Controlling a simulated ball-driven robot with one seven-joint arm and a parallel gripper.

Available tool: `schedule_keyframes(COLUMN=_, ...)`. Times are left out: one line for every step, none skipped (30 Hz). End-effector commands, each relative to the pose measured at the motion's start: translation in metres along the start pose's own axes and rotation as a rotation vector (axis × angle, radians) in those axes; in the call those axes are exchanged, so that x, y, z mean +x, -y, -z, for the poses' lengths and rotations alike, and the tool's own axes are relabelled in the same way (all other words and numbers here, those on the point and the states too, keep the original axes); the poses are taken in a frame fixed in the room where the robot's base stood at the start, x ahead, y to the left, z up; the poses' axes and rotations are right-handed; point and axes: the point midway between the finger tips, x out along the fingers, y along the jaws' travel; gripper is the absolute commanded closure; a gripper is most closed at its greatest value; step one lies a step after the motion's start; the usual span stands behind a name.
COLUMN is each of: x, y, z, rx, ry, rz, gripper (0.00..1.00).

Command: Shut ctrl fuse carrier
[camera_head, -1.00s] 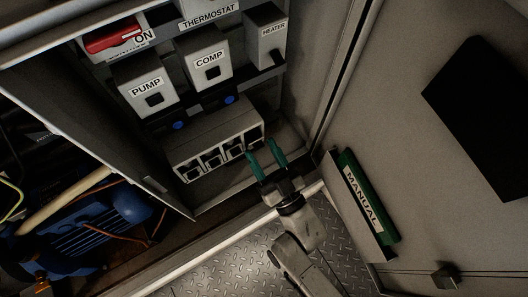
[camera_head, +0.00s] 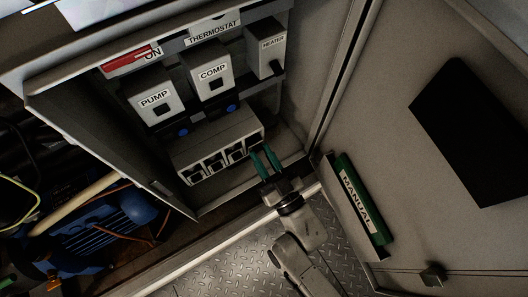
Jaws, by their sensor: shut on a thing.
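A grey fuse block (camera_head: 215,138) sits low in the open control box, with a row of dark fuse carriers (camera_head: 215,162) along its front face. Any label on the carriers is too small to read, so I cannot tell by name which one is ctrl. My gripper (camera_head: 261,151) is at the right end of this row, its two green fingers pointing into the box. The fingers are shut on the rightmost fuse carrier, which they largely hide. How far that carrier is tilted out cannot be made out.
Above the block are the PUMP (camera_head: 154,98), COMP (camera_head: 214,74) and HEATER (camera_head: 270,45) units. The open door at right bears a green MANUAL binder (camera_head: 361,200) in a holder. A blue motor (camera_head: 100,228) lies at lower left. The box's front lip runs below my gripper.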

Motion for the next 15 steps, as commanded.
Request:
schedule_keyframes(x=0.0035, y=-0.0008, z=0.0085, rx=0.0, ry=0.025, rz=-0.002, gripper=1.0)
schedule_keyframes(x=0.0042, y=-0.0009, z=0.0091, rx=-0.001, ry=0.039, rz=-0.002, gripper=1.0)
schedule_keyframes(x=0.0051, y=-0.0013, z=0.0096, rx=-0.001, ry=0.06, rz=-0.003, gripper=1.0)
schedule_keyframes(x=0.0058, y=-0.0011, z=0.0101, rx=-0.001, ry=0.073, rz=-0.003, gripper=1.0)
schedule_keyframes(x=0.0065, y=-0.0008, z=0.0101, rx=-0.001, ry=0.088, rz=-0.002, gripper=1.0)
schedule_keyframes(x=0.0072, y=-0.0009, z=0.0102, rx=-0.001, ry=0.105, rz=-0.002, gripper=1.0)
schedule_keyframes(x=0.0075, y=-0.0009, z=0.0099, rx=-0.001, ry=0.118, rz=-0.002, gripper=1.0)
schedule_keyframes(x=0.0079, y=-0.0009, z=0.0097, rx=-0.001, ry=0.129, rz=-0.002, gripper=1.0)
schedule_keyframes(x=0.0082, y=-0.0008, z=0.0092, rx=-0.001, ry=0.142, rz=-0.002, gripper=1.0)
schedule_keyframes(x=0.0083, y=-0.0008, z=0.0086, rx=-0.001, ry=0.151, rz=-0.002, gripper=1.0)
schedule_keyframes(x=0.0083, y=-0.0008, z=0.0082, rx=-0.001, ry=0.158, rz=-0.002, gripper=1.0)
schedule_keyframes(x=0.0084, y=-0.0007, z=0.0076, rx=0.0, ry=0.164, rz=-0.002, gripper=1.0)
schedule_keyframes(x=0.0083, y=-0.0006, z=0.0071, rx=0.0, ry=0.168, rz=-0.001, gripper=1.0)
schedule_keyframes(x=0.0083, y=-0.0004, z=0.0066, rx=0.0, ry=0.171, rz=-0.001, gripper=1.0)
schedule_keyframes(x=0.0082, y=-0.0002, z=0.0059, rx=0.0, ry=0.174, rz=-0.001, gripper=1.0)
